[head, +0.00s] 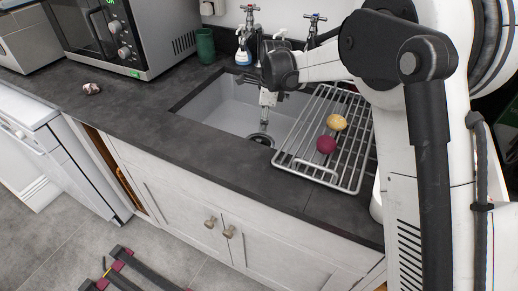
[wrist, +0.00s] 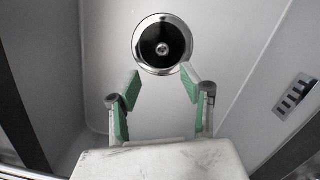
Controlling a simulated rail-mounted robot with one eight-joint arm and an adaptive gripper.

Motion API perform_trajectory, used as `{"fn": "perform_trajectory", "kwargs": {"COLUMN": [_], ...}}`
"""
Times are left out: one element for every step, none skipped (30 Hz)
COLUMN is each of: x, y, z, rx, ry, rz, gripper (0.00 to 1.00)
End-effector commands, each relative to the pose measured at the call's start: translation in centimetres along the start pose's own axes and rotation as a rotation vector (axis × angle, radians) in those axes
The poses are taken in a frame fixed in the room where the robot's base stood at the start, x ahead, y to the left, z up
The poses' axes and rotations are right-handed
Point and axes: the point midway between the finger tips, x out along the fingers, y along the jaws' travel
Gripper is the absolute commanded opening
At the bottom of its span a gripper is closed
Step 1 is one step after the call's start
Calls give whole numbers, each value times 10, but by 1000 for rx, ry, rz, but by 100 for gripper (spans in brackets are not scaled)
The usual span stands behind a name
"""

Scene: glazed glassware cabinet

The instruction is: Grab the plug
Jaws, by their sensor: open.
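The plug (wrist: 161,48) appears as a black round piece with a small metal knob at its centre, inside the chrome drain ring of the sink. In the head view the drain (head: 261,140) is small and partly hidden by my gripper, so the plug is hard to make out there. My gripper (wrist: 160,81) points down into the sink (head: 215,108), with its two green-padded fingers spread apart and nothing between them. In the wrist view the plug lies just beyond the fingertips, slightly above the middle of the gap. The fingers do not appear to touch it.
A wire rack (head: 305,150) holding a yellow round item (head: 336,122) and a dark red one (head: 326,144) covers the sink's right side. Taps (head: 249,22) stand behind. A green cup (head: 205,46) and microwave (head: 125,35) are at back left. The sink walls surround my gripper.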

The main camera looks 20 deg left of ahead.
Motion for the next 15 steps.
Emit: {"fn": "perform_trajectory", "kwargs": {"x": [12,17,24,29,34,40,43,47,50,52,53,55,55,56,58], "y": [0,0,0,0,0,0,-1,0,0,0,0,0,0,0,-1], "z": [0,0,0,0,0,0,0,0,0,0,0,0,0,0,0], "rx": [-1,-1,-1,-1,-1,-1,-1,-1,-1,-1,-1,-1,-1,-1,-2], "ry": [0,0,0,0,0,0,0,0,0,0,0,0,0,0,0], "rz": [0,0,0,0,0,0,0,0,-1,-1,-1,-1,-1,-1,-1], "gripper": [41,41,41,41,41,41,41,41,41,41,41,41,41,41,41]}}
